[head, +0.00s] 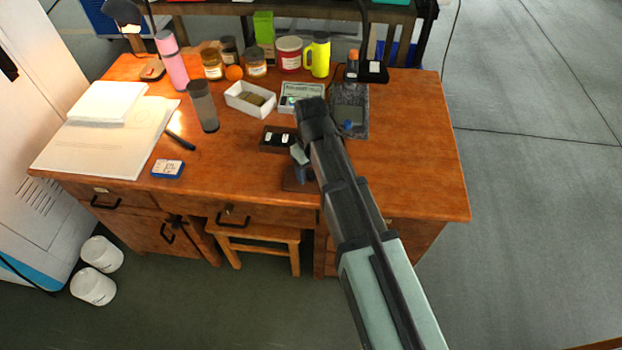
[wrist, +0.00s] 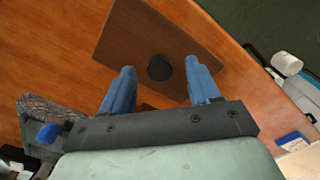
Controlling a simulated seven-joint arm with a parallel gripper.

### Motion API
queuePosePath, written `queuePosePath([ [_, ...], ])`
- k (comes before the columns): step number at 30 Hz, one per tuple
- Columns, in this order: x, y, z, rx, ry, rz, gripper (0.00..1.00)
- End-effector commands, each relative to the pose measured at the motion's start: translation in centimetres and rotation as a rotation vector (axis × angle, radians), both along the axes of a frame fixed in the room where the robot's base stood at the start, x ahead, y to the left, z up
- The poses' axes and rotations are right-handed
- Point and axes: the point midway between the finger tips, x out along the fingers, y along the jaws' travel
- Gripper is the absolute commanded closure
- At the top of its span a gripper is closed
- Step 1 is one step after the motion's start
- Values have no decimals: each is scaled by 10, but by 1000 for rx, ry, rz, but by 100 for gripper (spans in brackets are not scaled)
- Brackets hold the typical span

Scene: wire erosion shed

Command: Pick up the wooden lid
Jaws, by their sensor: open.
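The wooden lid (wrist: 130,40) is a flat brown plate with a round black knob (wrist: 159,67) at its middle, lying on the desk near the front edge. In the head view only a small part of the lid (head: 291,186) shows, the rest hidden by my gripper. My gripper (wrist: 160,72) is open, with its two blue fingers apart. In the wrist view the knob appears between the fingertips, apart from both. In the head view my gripper (head: 303,174) is right over the lid; the exact height gap cannot be told.
A small dark box (head: 270,146) with pale pieces sits just behind the lid. A white open box (head: 235,103), a grey device (head: 351,110), a grey cup (head: 202,106) and several jars stand farther back. The desk's right side (head: 420,150) is clear.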

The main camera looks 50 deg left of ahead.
Motion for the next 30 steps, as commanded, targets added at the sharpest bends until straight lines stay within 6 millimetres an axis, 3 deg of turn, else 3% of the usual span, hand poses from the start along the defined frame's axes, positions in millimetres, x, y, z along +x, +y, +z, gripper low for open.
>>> queuePosePath([
  [10,0,0,-8,0,0,0,40],
  [27,0,0,-8,0,0,0,94],
  [30,0,0,-8,0,0,0,100],
])
